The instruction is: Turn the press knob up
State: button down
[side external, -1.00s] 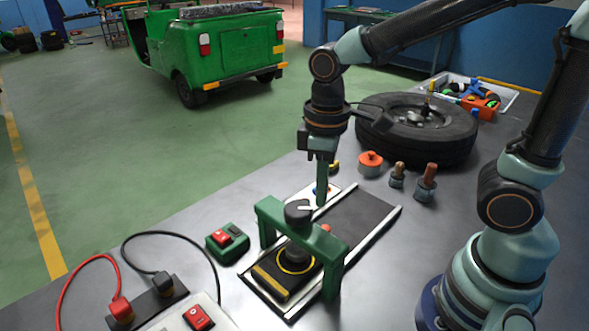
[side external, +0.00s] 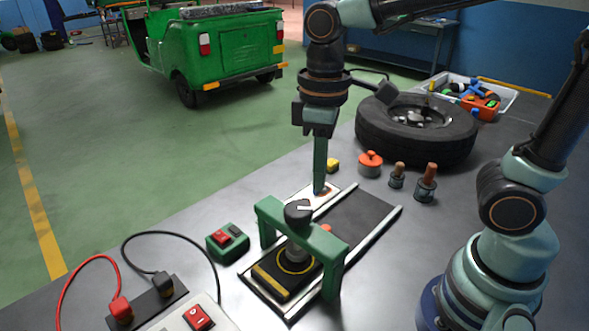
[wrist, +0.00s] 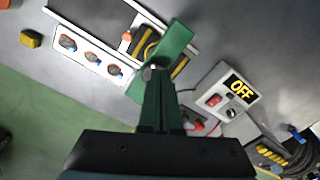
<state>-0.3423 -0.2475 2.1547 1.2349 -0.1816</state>
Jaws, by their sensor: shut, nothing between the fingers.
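The press is a green gantry (side external: 268,220) over a railed track, with a dark round knob (side external: 298,211) on its crossbar. The knob has a pale pointer line on top. In the wrist view the green crossbar (wrist: 176,40) lies beyond my fingertips, and the knob is mostly hidden behind them. My gripper (side external: 320,188) is shut and empty, pointing down behind the crossbar and a little right of the knob, apart from it in the side view. Its narrow green fingers also show in the wrist view (wrist: 157,85).
A white strip with several orange-and-blue marks (wrist: 92,57) lies beside the track. A box reads OFF (wrist: 240,88). A green switch box (side external: 227,243), orange-topped pot (side external: 370,163), wooden-handled tools (side external: 426,182) and tyre (side external: 416,135) stand around the press.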

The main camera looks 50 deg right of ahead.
aim_at(298, 216)
jog(key=shift+s+a+f, duration=0.1)
jog(key=shift+a+f, duration=0.1)
jog(key=shift+f, duration=1.5)
jog(key=shift+s+a+f, duration=0.1)
jog(key=shift+a+f, duration=0.1)
jog(key=shift+f, duration=1.45)
jog(key=shift+w, duration=0.25)
jog(key=shift+w+d, duration=0.3)
jog(key=shift+d, duration=0.55)
jog(key=shift+w+d, duration=0.35)
jog(key=shift+w, duration=0.1)
jog(key=shift+s+d, duration=0.1)
